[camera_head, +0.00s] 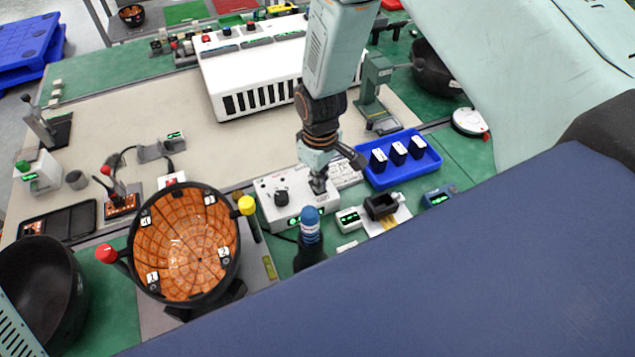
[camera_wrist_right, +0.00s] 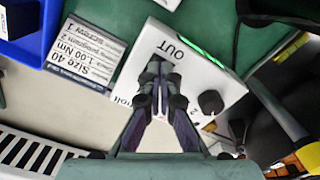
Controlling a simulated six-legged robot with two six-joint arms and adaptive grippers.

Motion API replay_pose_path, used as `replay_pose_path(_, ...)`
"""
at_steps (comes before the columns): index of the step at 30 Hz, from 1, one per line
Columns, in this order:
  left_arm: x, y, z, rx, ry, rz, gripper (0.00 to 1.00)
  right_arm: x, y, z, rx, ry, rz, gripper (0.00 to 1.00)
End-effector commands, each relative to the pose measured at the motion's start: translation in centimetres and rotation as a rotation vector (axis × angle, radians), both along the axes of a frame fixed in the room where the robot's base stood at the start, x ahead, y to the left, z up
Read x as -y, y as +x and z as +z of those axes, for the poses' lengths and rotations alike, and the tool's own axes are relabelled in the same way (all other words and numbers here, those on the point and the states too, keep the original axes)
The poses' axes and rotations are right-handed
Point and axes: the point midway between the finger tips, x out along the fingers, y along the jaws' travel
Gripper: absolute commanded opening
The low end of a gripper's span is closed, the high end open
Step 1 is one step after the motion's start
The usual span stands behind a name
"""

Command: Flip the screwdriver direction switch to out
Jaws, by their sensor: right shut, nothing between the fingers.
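The white screwdriver controller box (camera_head: 268,187) stands at the centre of the bench, with a black knob (camera_head: 281,199) and a green display on it. My right gripper (camera_head: 318,188) is shut and empty, reaching down over the right part of the box. In the right wrist view the closed fingertips (camera_wrist_right: 157,68) are over the white box (camera_wrist_right: 150,45), just below the printed OUT label (camera_wrist_right: 174,48). The black knob (camera_wrist_right: 210,102) is to their right. The direction switch is hidden by the fingers; I cannot tell its position or whether they touch it. My left gripper is out of view.
A blue-topped screwdriver (camera_head: 310,222) stands close in front of the box. A round orange-lined bowl fixture (camera_head: 240,240) is to the left. A blue tray (camera_head: 370,182) with black items is to the right. A printed card (camera_wrist_right: 88,58) lies beside the box.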

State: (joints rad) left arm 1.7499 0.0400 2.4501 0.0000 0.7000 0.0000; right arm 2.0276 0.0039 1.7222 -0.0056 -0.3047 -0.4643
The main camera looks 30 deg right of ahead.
Motion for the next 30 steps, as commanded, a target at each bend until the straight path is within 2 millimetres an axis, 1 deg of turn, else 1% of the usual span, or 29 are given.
replay_pose_path(1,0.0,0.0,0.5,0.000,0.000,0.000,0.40,0.0,-0.2,0.4,-0.004,0.000,0.000,0.00)
replay_pose_path(9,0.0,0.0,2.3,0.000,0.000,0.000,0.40,0.0,-0.1,2.5,-0.002,0.000,0.000,0.00)
replay_pose_path(27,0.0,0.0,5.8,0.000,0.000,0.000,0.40,0.0,0.0,6.6,-0.001,0.000,0.000,0.00)
replay_pose_path(30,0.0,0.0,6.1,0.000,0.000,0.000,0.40,0.0,0.0,6.9,-0.001,0.000,0.000,0.00)
